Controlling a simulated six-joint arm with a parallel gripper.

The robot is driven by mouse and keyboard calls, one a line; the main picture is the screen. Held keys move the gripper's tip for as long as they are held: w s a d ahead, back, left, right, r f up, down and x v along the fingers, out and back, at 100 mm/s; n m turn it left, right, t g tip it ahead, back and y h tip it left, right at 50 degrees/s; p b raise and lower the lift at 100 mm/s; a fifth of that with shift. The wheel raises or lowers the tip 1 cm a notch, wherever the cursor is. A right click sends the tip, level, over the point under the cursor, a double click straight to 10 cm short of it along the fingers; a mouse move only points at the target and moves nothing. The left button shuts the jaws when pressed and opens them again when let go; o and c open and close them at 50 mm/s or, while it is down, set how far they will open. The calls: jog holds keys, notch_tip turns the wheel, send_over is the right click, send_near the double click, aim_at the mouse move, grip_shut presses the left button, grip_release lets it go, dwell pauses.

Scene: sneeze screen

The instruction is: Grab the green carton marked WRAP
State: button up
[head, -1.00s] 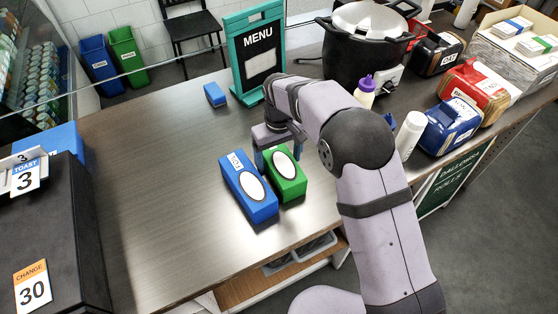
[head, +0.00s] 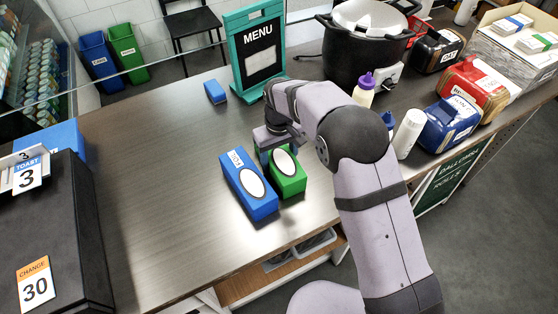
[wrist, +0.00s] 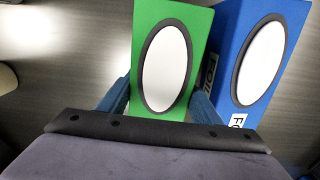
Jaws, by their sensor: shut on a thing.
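The green carton (head: 288,178) stands on the counter, with a white oval on its top; I cannot read any marking on it. In the wrist view the green carton (wrist: 170,62) sits between the two blue fingers of my gripper (wrist: 160,100). My gripper (head: 266,152) is shut on its far end in the head view. A blue carton (head: 247,190) with a similar white oval stands close beside it on the left. In the wrist view this blue carton (wrist: 258,60) is on the right, marked FOIL, with one finger between the two cartons.
A small blue block (head: 215,92) and a green menu stand (head: 256,50) are farther back. A black cooker (head: 366,55), bottles and bagged goods line the right side. The counter's left middle (head: 150,170) is clear.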

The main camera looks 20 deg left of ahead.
aim_at(280, 154)
notch_tip(280, 154, up, 10)
jog(key=b, duration=0.3)
dwell(0.6)
